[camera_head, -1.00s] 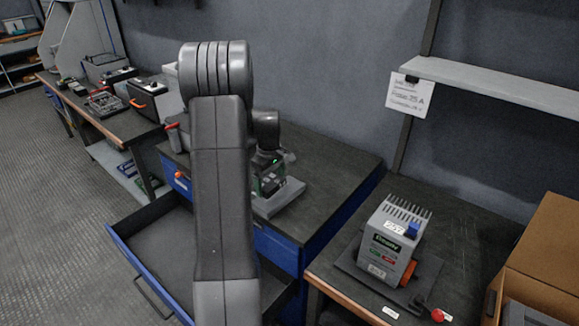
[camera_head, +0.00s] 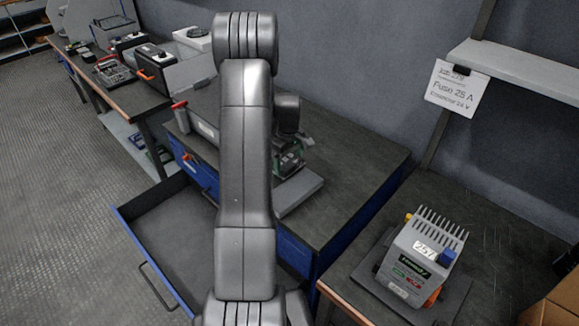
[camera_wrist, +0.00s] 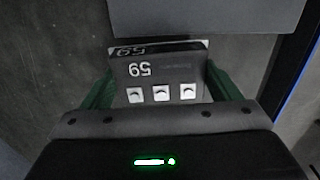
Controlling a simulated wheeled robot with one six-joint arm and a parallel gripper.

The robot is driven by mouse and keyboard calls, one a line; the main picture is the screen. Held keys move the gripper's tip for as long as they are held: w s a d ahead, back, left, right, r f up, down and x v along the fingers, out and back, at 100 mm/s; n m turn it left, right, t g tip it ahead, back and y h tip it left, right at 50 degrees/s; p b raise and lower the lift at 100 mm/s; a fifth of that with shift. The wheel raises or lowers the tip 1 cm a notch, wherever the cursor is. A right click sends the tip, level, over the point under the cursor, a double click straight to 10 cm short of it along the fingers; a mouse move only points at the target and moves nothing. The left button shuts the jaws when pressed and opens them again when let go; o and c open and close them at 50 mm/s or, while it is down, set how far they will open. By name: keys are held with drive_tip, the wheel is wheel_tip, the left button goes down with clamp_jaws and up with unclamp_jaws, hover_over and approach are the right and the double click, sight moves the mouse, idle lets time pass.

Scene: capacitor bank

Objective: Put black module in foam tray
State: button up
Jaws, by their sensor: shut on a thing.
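The black module (camera_wrist: 160,72) fills the middle of the wrist view, marked "59", with three pale square terminals on the face towards me. My gripper (camera_wrist: 161,88) is shut on it, with green fingers at its left and right sides. In the head view the module (camera_head: 287,162) shows only partly behind my arm, above or on a grey slab on the blue cabinet. I cannot tell whether it touches the slab. No thing is clearly recognisable as the foam tray; the grey slab (camera_head: 301,192) may be it.
A blue drawer (camera_head: 133,238) stands open at the cabinet's left. A finned grey power unit (camera_head: 420,262) stands on the right bench, with a cardboard box (camera_head: 562,303) at the lower right. The cabinet top's right part (camera_head: 362,172) is clear.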

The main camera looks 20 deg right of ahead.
sight(288, 161)
wheel_tip(288, 161, down, 3)
drive_tip(key=shift+f, duration=0.1)
drive_tip(key=o, duration=1.3)
